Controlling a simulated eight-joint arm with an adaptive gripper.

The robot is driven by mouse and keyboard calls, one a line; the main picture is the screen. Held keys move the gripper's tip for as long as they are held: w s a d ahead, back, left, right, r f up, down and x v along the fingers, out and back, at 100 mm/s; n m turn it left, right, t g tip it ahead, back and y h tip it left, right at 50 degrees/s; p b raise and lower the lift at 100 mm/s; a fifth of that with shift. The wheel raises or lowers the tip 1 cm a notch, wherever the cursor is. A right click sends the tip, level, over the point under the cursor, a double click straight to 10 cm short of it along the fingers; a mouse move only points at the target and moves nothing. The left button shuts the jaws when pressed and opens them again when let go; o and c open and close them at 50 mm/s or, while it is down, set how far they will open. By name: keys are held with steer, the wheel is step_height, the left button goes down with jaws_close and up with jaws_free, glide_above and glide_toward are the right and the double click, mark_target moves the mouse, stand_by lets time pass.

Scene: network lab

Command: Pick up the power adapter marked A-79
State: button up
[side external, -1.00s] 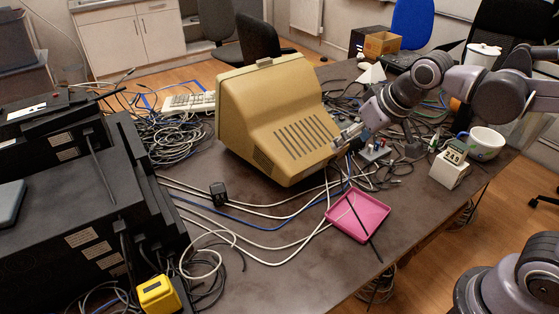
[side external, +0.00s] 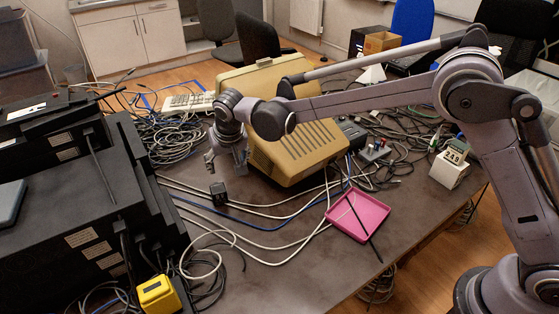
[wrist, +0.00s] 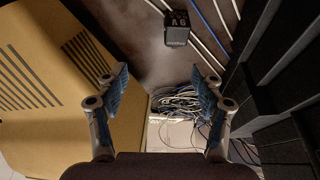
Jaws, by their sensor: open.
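A small black block-shaped adapter (side external: 218,193) stands on the table between the beige monitor and the black equipment stack. In the wrist view the black adapter (wrist: 176,27) is near the top edge, with pale characters on its face. They appear upside down or turned, and I cannot read a full mark. My gripper (side external: 227,162) hangs just above and behind the adapter in the side view, fingers downward. In the wrist view my gripper (wrist: 160,78) is open and empty, its blue-padded fingers wide apart, with the adapter beyond the tips and not touched.
The beige monitor (side external: 300,150) stands close beside my gripper. The black equipment stack (side external: 70,240) is on the left. White and blue cables run near the adapter; a cable tangle (side external: 165,140) lies behind. A pink tray (side external: 358,215), yellow device (side external: 158,294) and white numbered box (side external: 449,170) stand farther off.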

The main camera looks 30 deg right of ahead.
glide_toward(218, 188)
steer(key=x, duration=0.6)
steer(key=shift+s+a+f, duration=0.1)
steer(key=shift+s+a, duration=0.15)
steer(key=shift+a, duration=0.05)
steer(key=shift+d+x, duration=0.15)
steer(key=shift+x, duration=1.2)
steer(key=shift+d+x, duration=0.1)
steer(key=shift+x, duration=1.25)
steer(key=shift+w, duration=0.2)
steer(key=c, duration=1.4)
